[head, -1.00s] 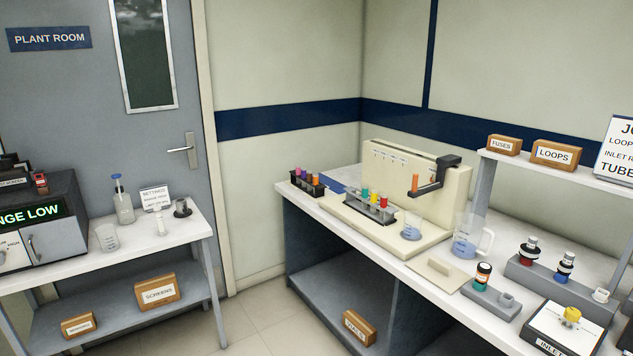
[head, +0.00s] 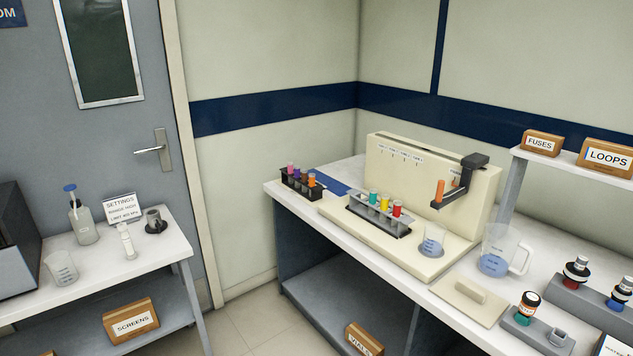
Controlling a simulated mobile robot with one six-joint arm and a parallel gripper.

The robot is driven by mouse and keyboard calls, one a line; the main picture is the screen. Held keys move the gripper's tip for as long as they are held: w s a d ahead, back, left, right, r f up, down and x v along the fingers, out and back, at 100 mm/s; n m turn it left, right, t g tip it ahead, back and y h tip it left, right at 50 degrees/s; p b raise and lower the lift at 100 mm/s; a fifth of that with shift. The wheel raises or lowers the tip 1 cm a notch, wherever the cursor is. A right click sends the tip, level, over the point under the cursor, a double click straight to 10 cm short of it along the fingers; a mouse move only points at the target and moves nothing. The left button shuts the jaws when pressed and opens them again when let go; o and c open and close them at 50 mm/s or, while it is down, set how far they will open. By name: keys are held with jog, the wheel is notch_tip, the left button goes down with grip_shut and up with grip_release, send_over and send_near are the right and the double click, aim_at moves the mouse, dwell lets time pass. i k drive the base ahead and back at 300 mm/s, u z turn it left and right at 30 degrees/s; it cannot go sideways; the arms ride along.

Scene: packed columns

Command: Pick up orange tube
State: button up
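Another orange tube-like piece (head: 439,191) is upright at the end of a black bracket arm (head: 455,189) on the cream apparatus, above a small beaker of bluish liquid. I cannot tell from here how the bracket holds it. My gripper is not in view.
A grey rack (head: 381,219) holds teal, yellow and red tubes on the cream apparatus (head: 412,168). A small beaker (head: 432,241) and a larger jug (head: 496,252) stand nearby. A left bench (head: 174,240) carries a bottle and beaker. Floor shows between the benches.

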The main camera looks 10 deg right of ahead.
aim_at(311, 176)
jog(key=u, duration=0.3)
jog(key=i, duration=1.6)
jog(key=u, duration=1.05)
